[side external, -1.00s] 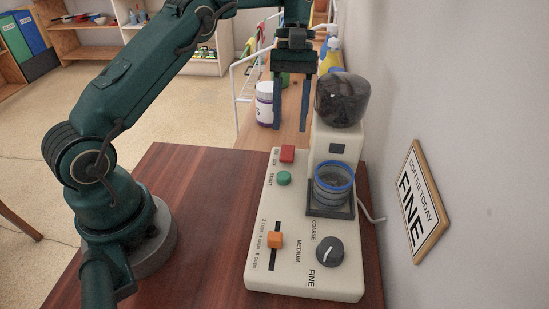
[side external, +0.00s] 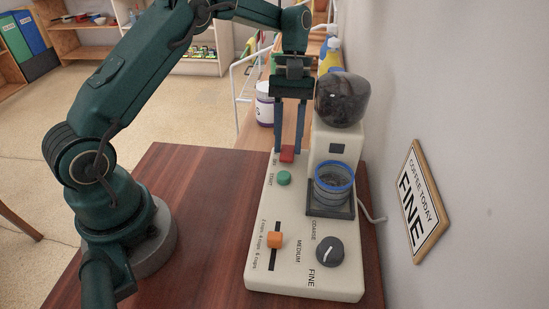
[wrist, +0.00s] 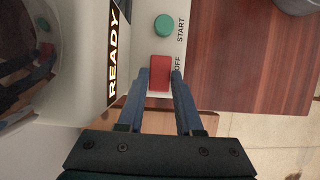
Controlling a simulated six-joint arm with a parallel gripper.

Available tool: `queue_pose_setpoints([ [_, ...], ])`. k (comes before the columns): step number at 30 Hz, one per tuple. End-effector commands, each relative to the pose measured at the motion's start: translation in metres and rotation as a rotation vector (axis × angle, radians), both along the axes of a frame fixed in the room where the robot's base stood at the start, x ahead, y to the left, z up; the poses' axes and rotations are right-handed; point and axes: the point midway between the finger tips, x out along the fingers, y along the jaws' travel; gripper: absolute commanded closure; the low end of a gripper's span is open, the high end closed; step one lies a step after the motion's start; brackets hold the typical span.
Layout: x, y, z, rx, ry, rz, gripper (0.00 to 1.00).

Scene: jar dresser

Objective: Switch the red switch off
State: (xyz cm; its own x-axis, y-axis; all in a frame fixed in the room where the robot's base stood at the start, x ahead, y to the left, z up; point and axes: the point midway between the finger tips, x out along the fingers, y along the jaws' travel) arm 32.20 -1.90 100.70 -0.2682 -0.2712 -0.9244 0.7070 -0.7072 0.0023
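The red switch (side external: 287,154) sits at the far end of the cream coffee grinder's panel (side external: 276,205), beside the label with OFF. It also shows in the wrist view (wrist: 160,74). My gripper (side external: 288,151) points down over it, one finger on each side. In the wrist view the fingertips (wrist: 161,76) straddle the switch closely, and I cannot tell whether they touch it. The fingers stand apart, with nothing lifted between them. Part of the switch's lettering is hidden by a finger.
A green START button (side external: 284,178) lies close to the switch. An orange slider (side external: 275,240), a dark dial (side external: 330,251), a blue-rimmed jar (side external: 334,182) and a dark hopper (side external: 341,100) are on the grinder. A READY display (wrist: 115,52) is lit. The wooden tabletop (side external: 195,190) is clear.

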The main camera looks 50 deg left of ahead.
Motion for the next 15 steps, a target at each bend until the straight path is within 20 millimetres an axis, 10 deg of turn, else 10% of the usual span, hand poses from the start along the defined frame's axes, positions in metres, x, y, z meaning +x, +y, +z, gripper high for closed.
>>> queue_pose_setpoints([
  [15, -0.0039, -0.0039, 0.0017, 0.091, -0.086, -0.001, 1.0],
])
